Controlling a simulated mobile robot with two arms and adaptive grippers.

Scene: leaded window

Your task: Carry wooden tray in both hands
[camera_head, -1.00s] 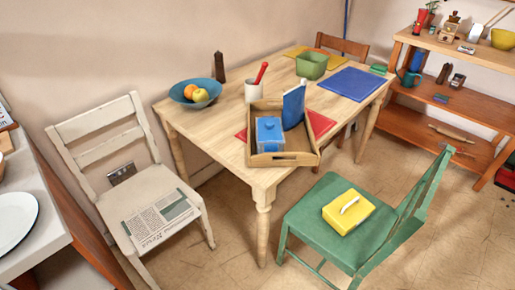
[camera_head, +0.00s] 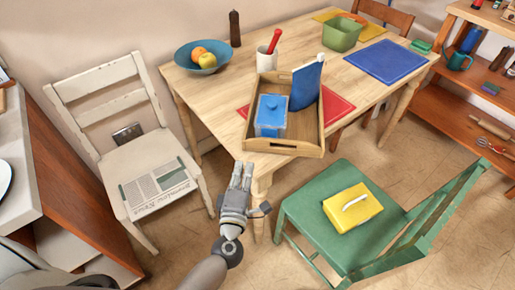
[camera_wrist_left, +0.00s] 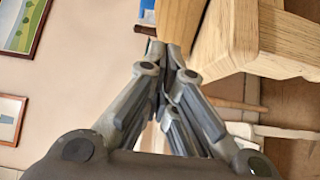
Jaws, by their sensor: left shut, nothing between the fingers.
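The wooden tray (camera_head: 322,110) rests on the near part of the wooden table, partly over a red mat. A blue lidded box (camera_head: 270,116) and an upright blue packet (camera_head: 306,84) stand in it. My left gripper (camera_head: 243,166) is just in front of the tray's near left corner, at the table's front corner, shut and empty. In the left wrist view its fingers (camera_wrist_left: 165,45) are close together, with the tray's wood (camera_wrist_left: 180,22) just beyond the tips; I cannot tell whether they touch. My right gripper is not in view.
The table (camera_head: 225,88) also holds a blue fruit bowl (camera_head: 196,57), a white mug (camera_head: 266,60), a green bin (camera_head: 342,35) and a blue mat (camera_head: 386,62). A white chair (camera_head: 150,160) stands left, a green chair (camera_head: 365,240) right. Floor shows between them.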

